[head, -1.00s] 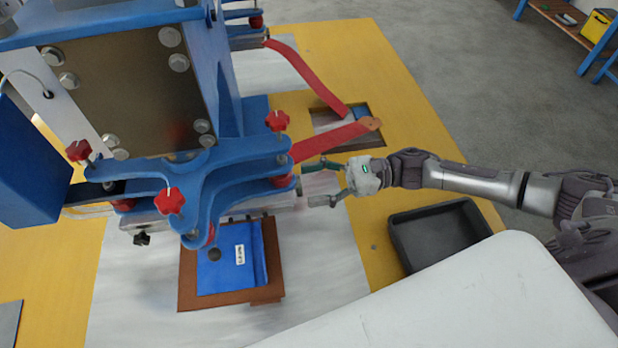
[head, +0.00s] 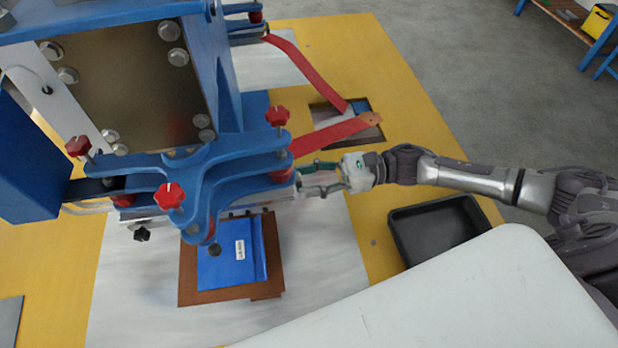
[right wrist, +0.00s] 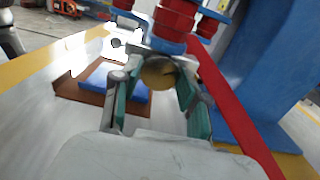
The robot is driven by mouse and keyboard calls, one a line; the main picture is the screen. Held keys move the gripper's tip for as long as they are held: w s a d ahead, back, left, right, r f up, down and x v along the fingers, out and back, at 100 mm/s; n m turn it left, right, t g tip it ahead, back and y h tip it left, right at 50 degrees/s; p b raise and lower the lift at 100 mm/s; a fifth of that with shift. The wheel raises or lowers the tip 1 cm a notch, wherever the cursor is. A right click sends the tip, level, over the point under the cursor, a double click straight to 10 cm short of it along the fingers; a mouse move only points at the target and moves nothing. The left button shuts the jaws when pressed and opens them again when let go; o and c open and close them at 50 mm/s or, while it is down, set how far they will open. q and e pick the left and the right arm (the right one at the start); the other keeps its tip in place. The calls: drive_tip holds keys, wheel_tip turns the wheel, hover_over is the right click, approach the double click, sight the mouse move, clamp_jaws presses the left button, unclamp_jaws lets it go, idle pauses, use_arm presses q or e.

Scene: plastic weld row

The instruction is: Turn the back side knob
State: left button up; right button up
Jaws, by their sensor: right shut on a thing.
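The blue welding machine (head: 210,165) stands at the left with red star knobs on top: one at the back right (head: 277,116), one at the left (head: 78,146) and one at the front (head: 169,195). My right gripper (head: 308,180) is at the right side of its head. In the right wrist view a round brass-coloured side knob (right wrist: 158,73) sits between the teal finger pads of my right gripper (right wrist: 155,88). The fingers are shut on it from both sides. In the head view the knob is mostly hidden by the fingers. My left gripper is not in view.
A red strap (head: 330,135) runs just behind my right gripper. A blue plate with a label (head: 225,262) lies on a brown board (head: 190,285) below the head. A dark empty tray (head: 425,258) stands at the right. A black knob (head: 142,235) is at the front left.

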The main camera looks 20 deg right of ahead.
drive_tip(key=shift+m, duration=0.3)
drive_tip(key=o, duration=1.1)
drive_tip(key=d, duration=0.4)
drive_tip(key=s+d, duration=0.1)
drive_tip(key=d, duration=0.3)
drive_tip(key=s+d, duration=0.1)
drive_tip(key=d, duration=0.3)
drive_tip(key=shift+s, duration=0.15)
drive_tip(key=shift+a, duration=0.1)
